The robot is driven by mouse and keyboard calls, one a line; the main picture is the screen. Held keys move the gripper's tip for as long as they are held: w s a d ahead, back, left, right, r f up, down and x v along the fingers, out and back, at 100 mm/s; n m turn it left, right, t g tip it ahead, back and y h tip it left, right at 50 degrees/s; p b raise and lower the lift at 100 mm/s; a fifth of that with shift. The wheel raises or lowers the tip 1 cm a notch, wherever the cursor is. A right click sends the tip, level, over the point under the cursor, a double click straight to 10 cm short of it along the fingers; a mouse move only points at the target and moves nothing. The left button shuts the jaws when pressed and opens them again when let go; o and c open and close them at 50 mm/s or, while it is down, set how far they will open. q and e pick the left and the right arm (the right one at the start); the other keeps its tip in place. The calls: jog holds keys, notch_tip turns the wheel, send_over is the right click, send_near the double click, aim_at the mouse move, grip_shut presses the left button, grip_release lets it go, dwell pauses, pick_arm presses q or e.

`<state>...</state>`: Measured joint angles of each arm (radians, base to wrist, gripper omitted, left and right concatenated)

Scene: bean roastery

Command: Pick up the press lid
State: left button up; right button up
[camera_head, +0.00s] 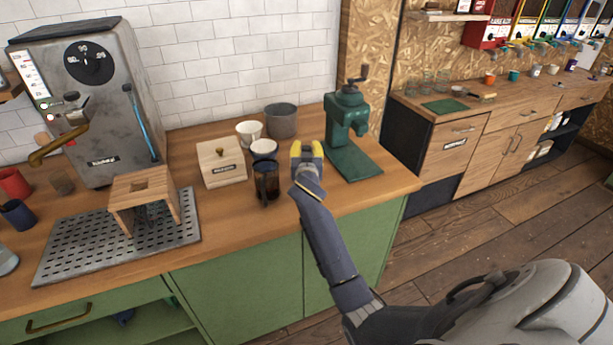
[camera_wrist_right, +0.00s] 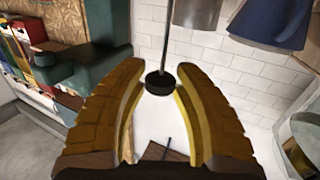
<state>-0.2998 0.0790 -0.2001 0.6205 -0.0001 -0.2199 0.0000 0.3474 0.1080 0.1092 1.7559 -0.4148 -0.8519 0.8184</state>
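My right gripper (camera_head: 307,152) is over the wooden counter, between the dark glass press (camera_head: 267,182) and the green grinder. In the right wrist view the press lid shows as a black knob (camera_wrist_right: 160,84) on a thin metal rod. The knob appears between the two yellow-padded fingers of the right gripper (camera_wrist_right: 160,75), with a gap on each side, so the gripper is open. Whether the knob lies fully between the pads in depth I cannot tell. In the head view I cannot make out the lid; the gripper seems to cover it. My left gripper is not in view.
The green grinder (camera_head: 349,130) stands close to the right of the gripper. A wooden box (camera_head: 222,165), white cups (camera_head: 249,133) and a grey pot (camera_head: 281,120) stand to the left and behind. A drip tray (camera_head: 75,262) with a wooden stand (camera_head: 142,187) is further left.

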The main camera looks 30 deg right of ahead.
grip_shut()
jog(key=shift+r, duration=0.15)
dwell(0.5)
